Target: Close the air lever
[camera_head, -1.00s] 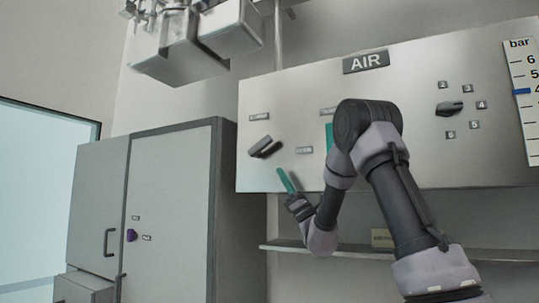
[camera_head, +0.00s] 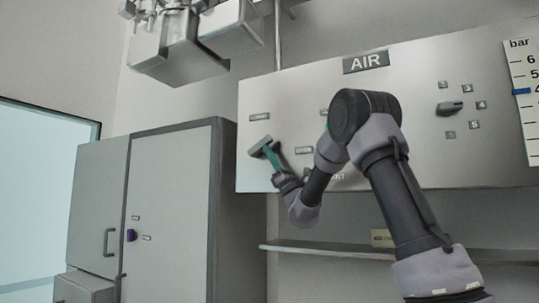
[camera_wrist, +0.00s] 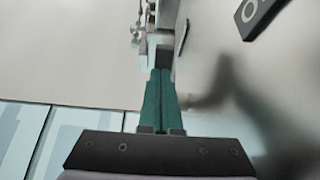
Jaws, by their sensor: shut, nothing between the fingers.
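The air lever (camera_head: 259,145) is a short grey handle on the left part of the AIR panel (camera_head: 400,80), tilted up to the right. It sits between a small label plate above it (camera_head: 259,117) and another to its right that seems to read OPEN (camera_head: 304,150). My gripper (camera_head: 270,152) has its green fingers pressed together with nothing between them. In the head view its tips overlap the lever's right side; I cannot tell if they touch. In the wrist view the shut fingers (camera_wrist: 160,98) point at a grey block, perhaps the lever.
A rotary selector knob (camera_head: 450,108) with several numbered plates and a bar scale (camera_head: 523,85) are on the panel's right. A shelf (camera_head: 340,248) runs below the panel. A grey cabinet (camera_head: 170,200) stands left. Metal equipment (camera_head: 180,45) hangs at upper left.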

